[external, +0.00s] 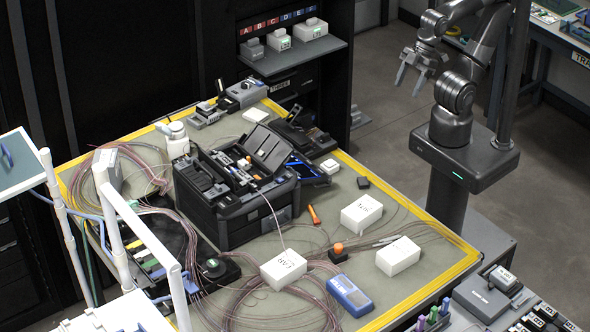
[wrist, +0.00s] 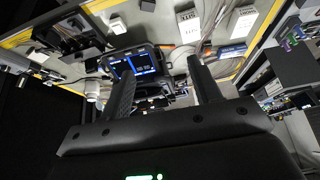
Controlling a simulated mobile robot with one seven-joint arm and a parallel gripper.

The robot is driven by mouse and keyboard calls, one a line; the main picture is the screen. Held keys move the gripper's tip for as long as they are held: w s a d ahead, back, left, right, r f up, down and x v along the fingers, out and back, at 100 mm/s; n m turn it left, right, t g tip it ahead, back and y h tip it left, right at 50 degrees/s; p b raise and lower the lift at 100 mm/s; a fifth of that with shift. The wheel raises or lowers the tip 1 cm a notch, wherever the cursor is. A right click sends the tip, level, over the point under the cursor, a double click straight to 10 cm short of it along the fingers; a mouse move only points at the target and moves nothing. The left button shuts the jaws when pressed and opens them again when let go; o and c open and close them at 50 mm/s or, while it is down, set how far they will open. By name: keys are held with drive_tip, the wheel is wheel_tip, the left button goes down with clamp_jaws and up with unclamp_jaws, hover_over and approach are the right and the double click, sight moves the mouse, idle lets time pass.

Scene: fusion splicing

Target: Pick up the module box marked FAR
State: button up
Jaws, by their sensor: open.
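Three white module boxes lie apart on the work table. One (external: 284,269) is near the front with dark lettering on top that looks like FAR, though it is too small to be sure. A second lettered box (external: 361,214) is farther back, and a third box (external: 398,255) is at the right with no readable mark.
A black splicer case (external: 225,212) stands mid-table with fibre loops around it. A blue handheld meter (external: 350,296) and an orange pen-like tool (external: 313,215) lie near the boxes. White rails (external: 150,240) rise at the front left. A shelf (external: 290,58) stands behind.

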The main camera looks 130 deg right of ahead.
drive_tip(key=o, duration=0.7)
drive_tip(key=shift+c, duration=0.2)
drive_tip(key=w+a+r, duration=0.1)
drive_tip(key=w+r, duration=0.3)
drive_tip(key=w, duration=1)
drive_tip(key=n+g, duration=0.1)
hover_over(284, 263)
drive_tip(key=s, duration=0.4)
drive_tip(key=f, duration=2.3)
drive_tip(key=shift+w+d+f, duration=0.1)
drive_tip(key=shift+w+d, duration=0.05)
drive_tip(key=shift+d, duration=0.15)
drive_tip(key=x, duration=0.5)
drive_tip(key=shift+w+a+f, duration=0.1)
drive_tip(key=shift+a+f, duration=0.05)
drive_tip(key=shift+f, duration=0.25)
drive_tip(key=shift+a+x, duration=0.2)
drive_tip(key=shift+x, duration=2.55)
drive_tip(key=shift+s+f, duration=0.2)
drive_tip(key=shift+f, duration=0.05)
drive_tip(key=shift+c, duration=0.2)
